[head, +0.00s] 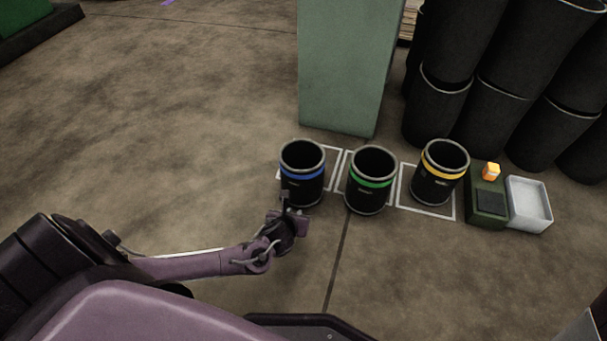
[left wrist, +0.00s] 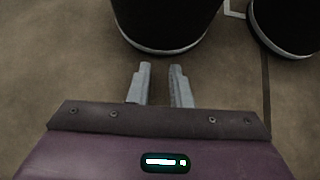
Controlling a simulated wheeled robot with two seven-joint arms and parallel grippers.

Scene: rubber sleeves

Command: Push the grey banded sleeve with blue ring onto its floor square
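The grey banded sleeve with the blue ring (head: 303,187) stands upright, leftmost of three dark sleeves. Its white-outlined floor square (head: 337,167) shows behind it and to both sides. The sleeve's base reaches toward the viewer past the visible outline, and the square's front edge is hidden. My left gripper (head: 286,196) is low at the near side of this sleeve. In the left wrist view its two fingers (left wrist: 161,66) are apart with floor between them, pointing at the sleeve's lower rim (left wrist: 165,47). I cannot tell whether they touch it. My right gripper is not in view.
A green-ringed sleeve (head: 369,194) stands close on the right, and a yellow-ringed sleeve (head: 438,183) stands on its own square (head: 437,213). A green cabinet (head: 342,65) rises behind. A white tray (head: 530,205) and stacked black tubes (head: 437,105) are at right. Floor at left is clear.

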